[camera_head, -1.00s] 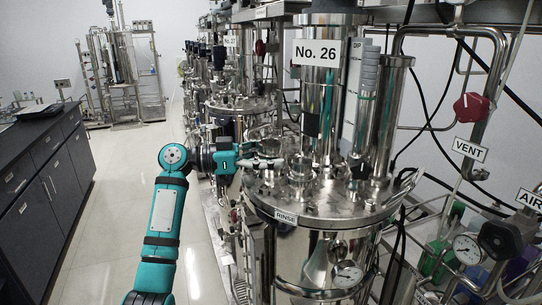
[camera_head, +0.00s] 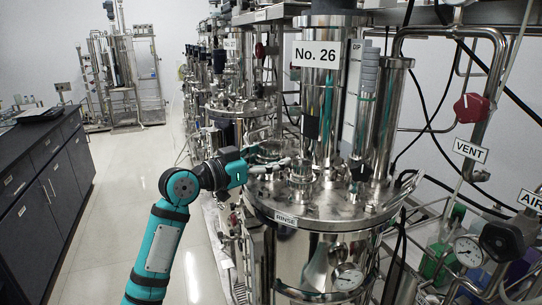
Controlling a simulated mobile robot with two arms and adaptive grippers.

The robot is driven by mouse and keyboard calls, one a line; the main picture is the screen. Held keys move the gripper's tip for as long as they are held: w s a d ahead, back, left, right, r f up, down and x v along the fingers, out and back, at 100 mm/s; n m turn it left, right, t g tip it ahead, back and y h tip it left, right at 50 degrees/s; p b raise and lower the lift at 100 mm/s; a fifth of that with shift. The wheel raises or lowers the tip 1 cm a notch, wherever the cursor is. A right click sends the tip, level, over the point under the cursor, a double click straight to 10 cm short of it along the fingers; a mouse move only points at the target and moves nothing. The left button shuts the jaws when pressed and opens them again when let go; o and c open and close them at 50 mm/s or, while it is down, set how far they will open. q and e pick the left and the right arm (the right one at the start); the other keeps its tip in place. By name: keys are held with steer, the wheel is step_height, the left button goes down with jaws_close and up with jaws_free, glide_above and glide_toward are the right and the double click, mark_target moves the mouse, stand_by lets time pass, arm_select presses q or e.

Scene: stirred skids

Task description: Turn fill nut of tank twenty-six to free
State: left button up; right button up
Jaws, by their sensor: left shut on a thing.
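Tank twenty-six (camera_head: 320,240) is the large steel vessel in the middle, under the "No. 26" sign (camera_head: 317,54). Its lid (camera_head: 345,208) carries several steel fittings and a "RINSE" label at the front. My left gripper (camera_head: 282,164) reaches in from the left over the back left part of the lid. Its fingers are shut on a small fitting there, which I take to be the fill nut; the fingers largely hide it. The nut's own turn angle cannot be made out. My right gripper is not in view.
Tall steel columns (camera_head: 378,125) stand on the lid close to the right of my left gripper. Tank 27 (camera_head: 240,75) and more vessels stand behind. Pipes, a red valve knob (camera_head: 471,107) and gauges crowd the right. The floor (camera_head: 125,200) at left is clear beside a dark cabinet (camera_head: 45,175).

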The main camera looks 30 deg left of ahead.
arm_select(q)
steer(key=n+y+p, duration=0.1)
steer(key=n+t+y+p, duration=0.1)
steer(key=y+p, duration=0.1)
steer(key=n+y+p, duration=0.1)
steer(key=y, duration=0.1)
steer(key=shift+d+r+n+t, duration=0.1)
steer(key=shift+r+n+t, duration=0.2)
steer(key=shift+n, duration=0.1)
steer(key=n+y+p, duration=0.2)
steer(key=y, duration=0.1)
steer(key=shift+f, duration=0.15)
steer(key=shift+f+n+y+p, duration=0.15)
steer(key=shift+n+y+p, duration=0.5)
steer(key=shift+y, duration=0.55)
steer(key=o, duration=1.2)
step_height(320, 180, up, 10)
steer(key=shift+f, duration=0.1)
